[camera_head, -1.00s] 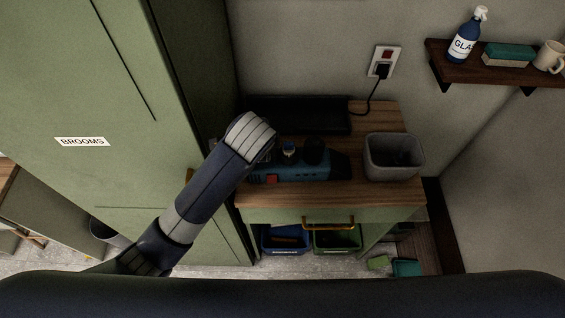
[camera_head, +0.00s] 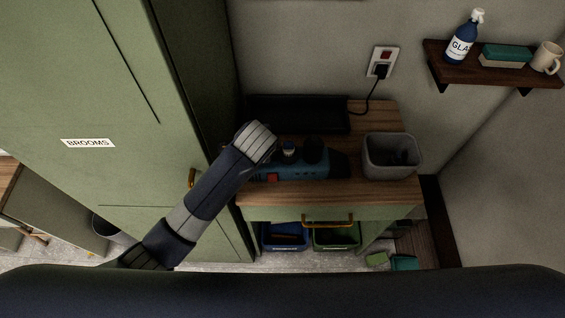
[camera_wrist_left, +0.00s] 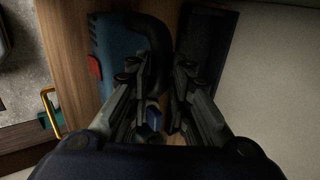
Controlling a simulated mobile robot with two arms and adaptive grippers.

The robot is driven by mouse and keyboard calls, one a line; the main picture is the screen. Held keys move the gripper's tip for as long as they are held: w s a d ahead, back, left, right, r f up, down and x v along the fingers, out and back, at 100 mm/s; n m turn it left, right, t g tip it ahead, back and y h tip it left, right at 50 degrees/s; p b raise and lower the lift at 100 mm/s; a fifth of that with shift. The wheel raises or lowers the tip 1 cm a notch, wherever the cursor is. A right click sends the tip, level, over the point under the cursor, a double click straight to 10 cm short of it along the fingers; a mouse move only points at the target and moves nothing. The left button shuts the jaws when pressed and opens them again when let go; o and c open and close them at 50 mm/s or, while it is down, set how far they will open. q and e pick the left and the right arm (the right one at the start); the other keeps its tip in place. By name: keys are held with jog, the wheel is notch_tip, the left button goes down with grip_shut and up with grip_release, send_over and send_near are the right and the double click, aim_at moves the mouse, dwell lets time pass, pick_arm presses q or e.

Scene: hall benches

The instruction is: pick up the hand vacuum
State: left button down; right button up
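The hand vacuum (camera_head: 312,165) lies on the wooden top of a small cabinet (camera_head: 385,197). It has a teal body, a red patch and dark upper parts. In the left wrist view its teal body (camera_wrist_left: 119,50) is at upper left, with a dark curved handle beside it. My left gripper (camera_wrist_left: 158,70) is over the vacuum, its two fingers apart, with the handle's end around the gap between them. I cannot tell whether they touch it. In the head view my left wrist covers the fingers and the vacuum's left end. My right gripper is not in view.
A black tray-like base (camera_head: 300,113) stands behind the vacuum, near a cord running to the wall outlet (camera_head: 383,62). A grey bin (camera_head: 391,157) is to the right. The tall green broom cabinet (camera_head: 100,90) stands close on the left. A wall shelf (camera_head: 490,68) is at upper right.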

pick_arm(q)
jog(key=shift+w+r, duration=0.1)
jog(key=shift+r, duration=0.05)
jog(key=shift+r, duration=0.15)
jog(key=s+d+r+b, duration=0.1)
jog(key=s+r+b, duration=0.1)
jog(key=s, duration=0.6)
jog(key=s+r+b, duration=0.2)
jog(key=s+b, duration=0.1)
jog(key=s, duration=0.5)
jog(key=shift+d+r+b, duration=0.3)
jog(key=shift+d, duration=0.05)
